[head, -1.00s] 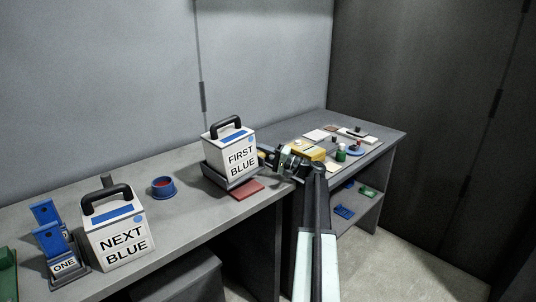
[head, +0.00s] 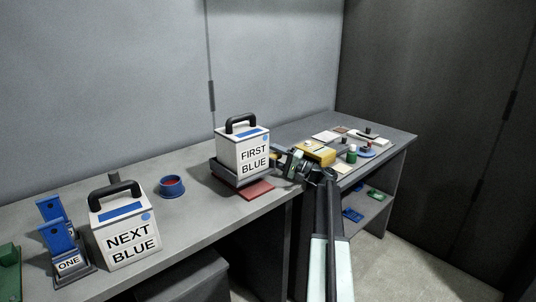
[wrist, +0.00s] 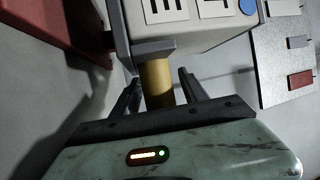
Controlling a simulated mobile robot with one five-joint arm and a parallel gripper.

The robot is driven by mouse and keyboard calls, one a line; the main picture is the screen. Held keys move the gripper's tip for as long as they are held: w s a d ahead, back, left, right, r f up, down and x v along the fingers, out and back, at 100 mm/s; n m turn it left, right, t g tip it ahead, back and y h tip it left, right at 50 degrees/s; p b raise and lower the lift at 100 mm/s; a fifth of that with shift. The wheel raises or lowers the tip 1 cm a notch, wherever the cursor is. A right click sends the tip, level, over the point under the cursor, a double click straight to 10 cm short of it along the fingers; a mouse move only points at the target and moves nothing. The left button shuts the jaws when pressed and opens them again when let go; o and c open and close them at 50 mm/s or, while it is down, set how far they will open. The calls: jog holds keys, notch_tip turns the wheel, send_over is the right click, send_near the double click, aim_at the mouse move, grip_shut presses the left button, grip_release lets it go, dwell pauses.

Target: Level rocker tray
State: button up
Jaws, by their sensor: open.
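My gripper (wrist: 158,84) is open, with one dark finger on each side of the yellow cylinder. I cannot tell whether the fingers touch it. In the head view my gripper (head: 281,156) is just right of the box. The tray's tilt is hard to judge.
A red pad (head: 257,190) lies in front of the tray. A box marked NEXT BLUE (head: 126,236), a blue cup (head: 171,187) and blue holders (head: 57,241) stand to the left. A yellow block (head: 317,153) and several small items crowd the bench to the right.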

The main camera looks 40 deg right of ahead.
jog(key=r+v, duration=0.1)
jog(key=v, duration=0.7)
jog(key=r+v, duration=0.1)
jog(key=v, duration=0.3)
jog(key=shift+s+d+r, duration=0.3)
jog(key=shift+s+d, duration=0.05)
jog(key=shift+s, duration=0.3)
